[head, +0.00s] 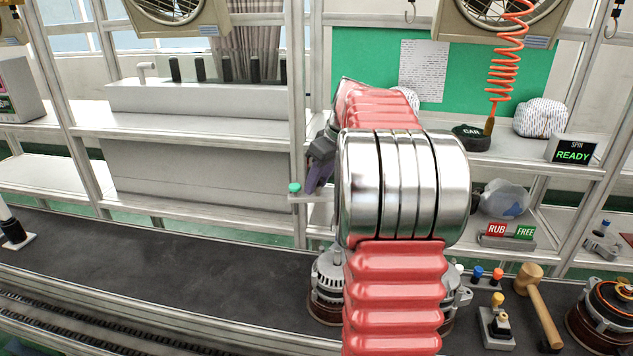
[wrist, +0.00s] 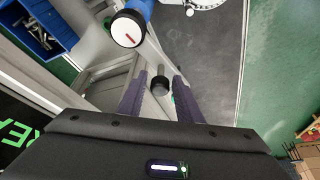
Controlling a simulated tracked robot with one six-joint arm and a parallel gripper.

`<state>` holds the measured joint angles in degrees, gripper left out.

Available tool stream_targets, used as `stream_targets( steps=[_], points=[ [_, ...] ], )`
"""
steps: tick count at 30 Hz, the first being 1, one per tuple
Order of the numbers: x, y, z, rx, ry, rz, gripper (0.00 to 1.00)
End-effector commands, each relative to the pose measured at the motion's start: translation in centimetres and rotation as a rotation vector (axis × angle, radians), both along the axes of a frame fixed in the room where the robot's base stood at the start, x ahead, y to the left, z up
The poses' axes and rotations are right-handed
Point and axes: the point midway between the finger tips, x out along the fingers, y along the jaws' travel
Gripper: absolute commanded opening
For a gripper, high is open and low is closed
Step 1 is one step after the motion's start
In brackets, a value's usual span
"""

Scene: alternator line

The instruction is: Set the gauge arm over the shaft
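My gripper (head: 320,163) is beside a grey upright in the head view, its dark purple fingers pointing down. In the wrist view my gripper (wrist: 159,80) has its fingers parted, with a dark round knob (wrist: 160,86) showing between them and no clear contact. Beyond them is a round white dial face with a red mark (wrist: 128,29), black-rimmed on a blue body; I cannot tell whether it belongs to the gauge arm. A green-topped post (head: 294,188) stands by the fingers in the head view. An alternator (head: 328,283) sits on the bench, partly behind my arm; its shaft is hidden.
A mallet (head: 538,303), coloured knobs (head: 478,272) and another alternator (head: 610,312) are at the right. A RUB/FREE sign (head: 510,232) and a READY display (head: 573,150) stand on the shelves.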

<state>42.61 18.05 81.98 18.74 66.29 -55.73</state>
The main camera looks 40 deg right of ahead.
Motion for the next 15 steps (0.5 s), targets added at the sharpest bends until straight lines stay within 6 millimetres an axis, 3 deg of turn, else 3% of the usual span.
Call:
stream_targets(
  steps=[13,15],
  points=[
    [-0.01,0.01,0.04,0.000,0.000,0.000,0.00],
    [0.00,0.00,0.04,0.000,0.000,0.000,0.00]
  ],
)
